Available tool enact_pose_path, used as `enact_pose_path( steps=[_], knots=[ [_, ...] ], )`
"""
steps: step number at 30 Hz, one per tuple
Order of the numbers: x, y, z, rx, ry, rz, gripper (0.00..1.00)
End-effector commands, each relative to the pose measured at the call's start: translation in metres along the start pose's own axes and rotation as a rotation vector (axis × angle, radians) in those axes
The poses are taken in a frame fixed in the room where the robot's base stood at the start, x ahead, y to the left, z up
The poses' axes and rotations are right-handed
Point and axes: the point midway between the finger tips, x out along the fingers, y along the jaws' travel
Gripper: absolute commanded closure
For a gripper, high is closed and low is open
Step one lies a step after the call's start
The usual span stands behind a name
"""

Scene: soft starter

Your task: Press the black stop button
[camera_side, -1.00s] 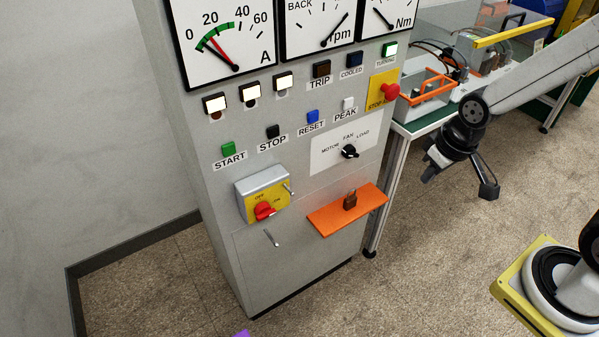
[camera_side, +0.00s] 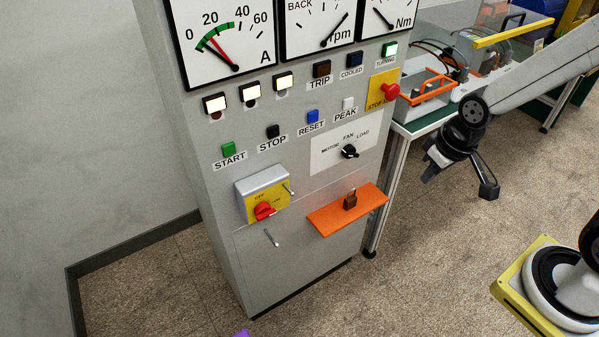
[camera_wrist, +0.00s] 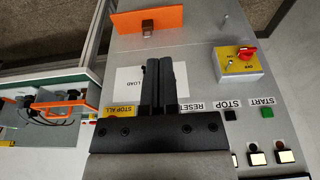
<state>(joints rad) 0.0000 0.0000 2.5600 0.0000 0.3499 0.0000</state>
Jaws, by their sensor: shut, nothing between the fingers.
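The black stop button (camera_side: 273,131) is on the grey cabinet's front, above the STOP label, between the green start button (camera_side: 228,149) and the blue reset button (camera_side: 312,116). It also shows in the wrist view (camera_wrist: 233,114), upside down, to the right of my fingers. My gripper (camera_side: 430,175) is in front of the cabinet to the right in the side view, well apart from the button. In the wrist view the two dark fingers (camera_wrist: 164,62) are together and empty. They cover part of the panel, including some of the fan selector area.
A red stop-all button (camera_side: 390,91) on a yellow plate and a selector knob (camera_side: 349,151) sit right of the stop button. A red rotary switch (camera_side: 264,210) and an orange shelf (camera_side: 330,217) with a padlock stick out below. A bench (camera_side: 425,125) stands at right.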

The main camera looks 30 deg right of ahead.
Motion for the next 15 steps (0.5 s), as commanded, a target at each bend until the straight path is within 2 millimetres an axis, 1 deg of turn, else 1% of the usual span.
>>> enact_pose_path(
  steps=[5, 8, 11, 15],
  knots=[
    [0.002, -0.003, -0.005, -0.017, 0.014, -0.003, 1.00],
    [0.004, -0.008, -0.014, -0.042, 0.036, -0.008, 1.00],
    [0.009, -0.017, -0.028, -0.086, 0.074, -0.016, 1.00],
    [0.018, -0.035, -0.053, -0.171, 0.151, -0.030, 1.00]
  ],
)
